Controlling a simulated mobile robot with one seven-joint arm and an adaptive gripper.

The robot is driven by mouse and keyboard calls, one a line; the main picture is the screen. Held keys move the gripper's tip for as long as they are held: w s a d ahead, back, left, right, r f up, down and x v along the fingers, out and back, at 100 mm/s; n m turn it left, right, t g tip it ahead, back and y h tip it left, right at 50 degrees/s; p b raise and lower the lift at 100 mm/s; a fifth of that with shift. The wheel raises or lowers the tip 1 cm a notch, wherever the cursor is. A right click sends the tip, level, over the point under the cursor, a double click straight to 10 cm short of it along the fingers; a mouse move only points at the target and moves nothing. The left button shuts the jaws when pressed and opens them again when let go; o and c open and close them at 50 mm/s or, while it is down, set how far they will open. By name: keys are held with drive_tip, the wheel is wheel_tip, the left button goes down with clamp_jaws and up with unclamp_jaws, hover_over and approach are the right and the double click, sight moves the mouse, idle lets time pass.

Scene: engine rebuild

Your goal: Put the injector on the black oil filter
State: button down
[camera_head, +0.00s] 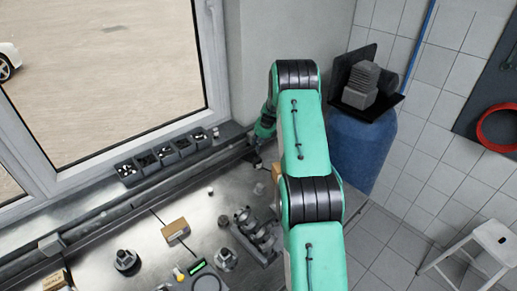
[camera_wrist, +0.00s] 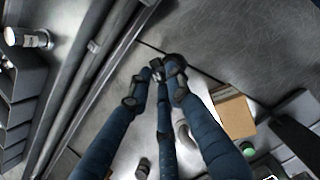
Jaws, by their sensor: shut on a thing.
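In the wrist view the dark blue fingers of my gripper (camera_wrist: 157,78) converge. They are shut on a small dark piece that is mostly hidden between the tips, which I take to be the injector. In the head view my arm reaches toward the window sill, and the fingertips are too small and covered to make out. I cannot pick out the black oil filter for certain. A dark round part with a metal top (camera_head: 126,262) stands at the front left of the bench in the head view.
Several small black bins (camera_head: 165,154) line the window sill. A cardboard box (camera_head: 175,230) lies on the bench; a cardboard box also shows in the wrist view (camera_wrist: 234,114). A crankshaft-like part (camera_head: 257,236) lies beside my arm. A labelled cylinder (camera_wrist: 30,38) lies near the bins.

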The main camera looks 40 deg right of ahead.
drive_tip(key=shift+f+p, duration=0.3)
drive_tip(key=shift+f, duration=1.45)
drive_tip(key=shift+f, duration=0.1)
drive_tip(key=c, duration=1.6)
unclamp_jaws()
drive_tip(key=shift+b+v, duration=0.6)
drive_tip(key=shift+v, duration=5.5)
drive_tip(key=shift+w, duration=0.15)
